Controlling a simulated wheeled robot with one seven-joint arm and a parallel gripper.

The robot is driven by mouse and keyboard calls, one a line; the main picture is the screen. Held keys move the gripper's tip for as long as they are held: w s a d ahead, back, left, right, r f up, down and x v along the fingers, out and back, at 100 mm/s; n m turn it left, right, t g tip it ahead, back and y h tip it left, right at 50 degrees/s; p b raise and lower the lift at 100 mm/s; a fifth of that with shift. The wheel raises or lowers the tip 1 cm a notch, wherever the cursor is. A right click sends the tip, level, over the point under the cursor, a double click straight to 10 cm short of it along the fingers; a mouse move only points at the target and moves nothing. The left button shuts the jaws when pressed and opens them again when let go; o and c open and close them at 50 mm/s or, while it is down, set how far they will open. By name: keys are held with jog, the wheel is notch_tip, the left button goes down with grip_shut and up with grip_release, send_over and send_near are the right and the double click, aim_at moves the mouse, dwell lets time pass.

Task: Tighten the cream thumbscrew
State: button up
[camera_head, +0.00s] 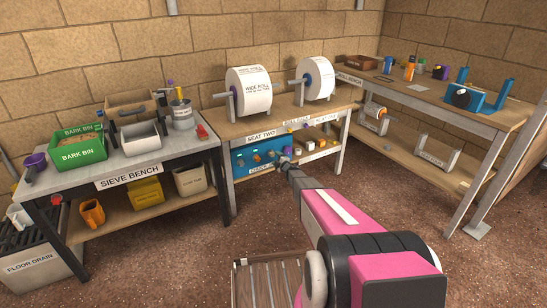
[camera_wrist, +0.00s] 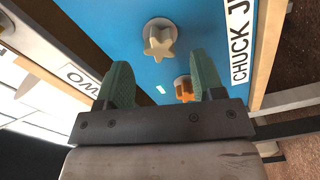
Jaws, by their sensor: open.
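The cream thumbscrew (camera_wrist: 158,40) is a star-shaped knob on a pale round base on the blue panel (camera_wrist: 205,30). In the wrist view it sits above and between my fingertips, apart from them. My gripper (camera_wrist: 160,80) is open, with its two green fingers spread and nothing between them that I can see touching. In the head view my gripper (camera_head: 286,161) is at the right part of the blue panel (camera_head: 240,162); I cannot make out the cream knob there.
A CHUCK label (camera_wrist: 241,45) runs along the panel's edge. Several small knobs share the panel under the bench with two paper rolls (camera_head: 252,92). The sieve bench (camera_head: 135,170) stands left, a roll bench (camera_head: 440,108) right. A slatted crate (camera_head: 268,285) is in front.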

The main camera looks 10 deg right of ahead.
aim_at(273, 155)
jog(key=shift+w, duration=0.15)
jog(key=shift+x, duration=1.85)
jog(key=shift+a, duration=0.1)
jog(key=c, duration=0.9)
